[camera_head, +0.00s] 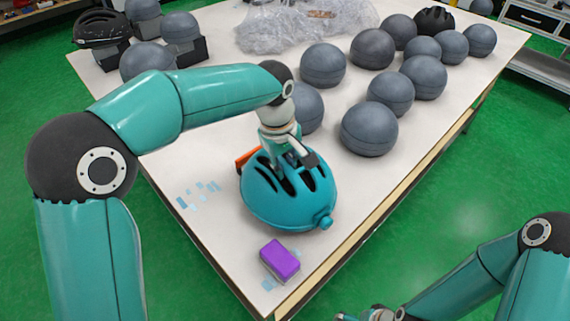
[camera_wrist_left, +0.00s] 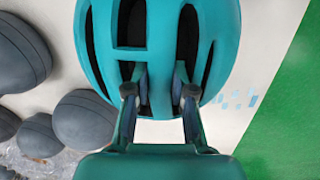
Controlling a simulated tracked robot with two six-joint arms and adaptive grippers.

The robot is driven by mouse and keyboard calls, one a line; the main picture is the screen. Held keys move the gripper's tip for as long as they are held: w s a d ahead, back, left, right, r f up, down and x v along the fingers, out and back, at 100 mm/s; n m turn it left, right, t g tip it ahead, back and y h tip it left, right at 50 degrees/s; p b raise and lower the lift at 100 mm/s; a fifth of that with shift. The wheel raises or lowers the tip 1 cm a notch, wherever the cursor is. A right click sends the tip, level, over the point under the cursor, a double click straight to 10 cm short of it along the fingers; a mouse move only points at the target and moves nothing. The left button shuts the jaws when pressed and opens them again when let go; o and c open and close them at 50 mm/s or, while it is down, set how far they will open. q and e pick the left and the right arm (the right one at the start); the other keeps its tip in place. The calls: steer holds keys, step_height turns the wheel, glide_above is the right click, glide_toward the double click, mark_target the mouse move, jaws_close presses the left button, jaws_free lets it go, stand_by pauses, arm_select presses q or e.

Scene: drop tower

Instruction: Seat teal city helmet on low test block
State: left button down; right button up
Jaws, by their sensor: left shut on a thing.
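The teal city helmet (camera_head: 290,205) is at the near part of the white table, with dark vent slots on its top. My left gripper (camera_head: 292,160) comes down onto it from above and is shut on its shell at the vents. In the left wrist view the helmet (camera_wrist_left: 105,50) fills the upper middle, and the fingertips of the left gripper (camera_wrist_left: 160,92) are at its slots. I cannot tell whether the helmet touches the table. I cannot tell which thing is the low test block. My right gripper (camera_head: 368,315) is partly cut off at the bottom edge, away from the table.
A purple block (camera_head: 280,260) lies near the table's front corner. An orange thing (camera_head: 245,157) is partly hidden behind the helmet. Several grey domes (camera_head: 369,129) stand behind, with clear plastic wrap (camera_head: 290,28) at the back. A black helmet (camera_head: 97,28) is at the back left.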

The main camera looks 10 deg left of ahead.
arm_select(q)
steer(key=shift+w+d+r, duration=0.1)
steer(key=shift+d, duration=0.1)
stand_by(0.4)
steer(key=c, duration=0.9)
jaws_free()
steer(key=c, duration=0.4)
steer(key=shift+o, duration=0.2)
steer(key=shift+r, duration=0.1)
steer(key=shift+r+p, duration=0.75)
steer(key=shift+p, duration=0.05)
